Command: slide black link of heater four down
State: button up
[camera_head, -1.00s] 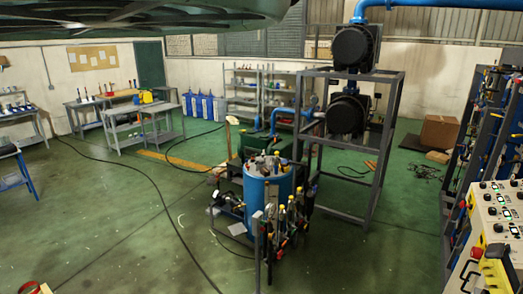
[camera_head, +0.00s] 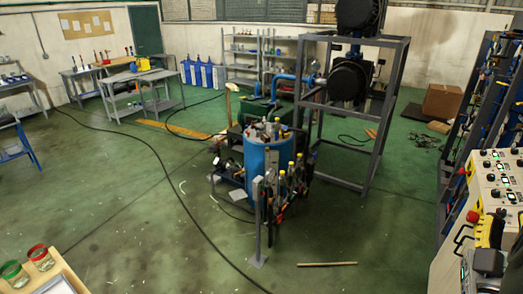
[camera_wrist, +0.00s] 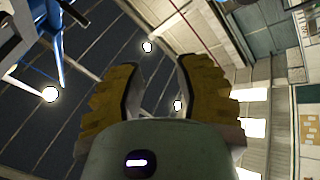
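A control panel (camera_head: 492,180) with pale faces, several black knobs and lit displays stands at the right edge in the head view. I cannot tell which part of it is heater four, and I cannot make out its black link. My gripper (camera_wrist: 156,75) shows in the wrist view with two yellow ridged fingers held apart. It is open, with nothing between the fingers, and it points toward the dark ceiling.
A blue vessel (camera_head: 268,158) with fittings stands mid-floor before a grey frame (camera_head: 387,118). A rod (camera_head: 327,264) lies on the floor. A table corner (camera_head: 68,278) with red-rimmed and green-rimmed jars is at bottom left.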

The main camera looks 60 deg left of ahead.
jog(key=w+d+f+n+g+h+b, duration=0.1)
jog(key=w+d+f+n+g+h, duration=0.3)
jog(key=f, duration=0.6)
jog(key=d+f+g+h+b, duration=0.1)
jog(key=d+f+g+h, duration=0.4)
jog(key=d+h, duration=0.6)
jog(key=s+d+r+g+h+b, duration=0.1)
jog(key=s+d+g+h, duration=0.2)
jog(key=d, duration=0.4)
jog(key=s+d+r+g+h+b, duration=0.1)
jog(key=s+d+g+h, duration=0.1)
jog(key=s+d+h, duration=0.3)
jog(key=s+d+r+m+g+h, duration=0.4)
jog(key=s+d+r+g, duration=0.2)
jog(key=s+g, duration=0.15)
jog(key=shift+w+d+f+p, duration=0.1)
jog(key=shift+d+p, duration=1.6)
jog(key=shift+d, duration=2.15)
jog(key=shift+w+d+p, duration=0.1)
jog(key=shift+d+p, duration=1.55)
jog(key=shift+d, duration=2.2)
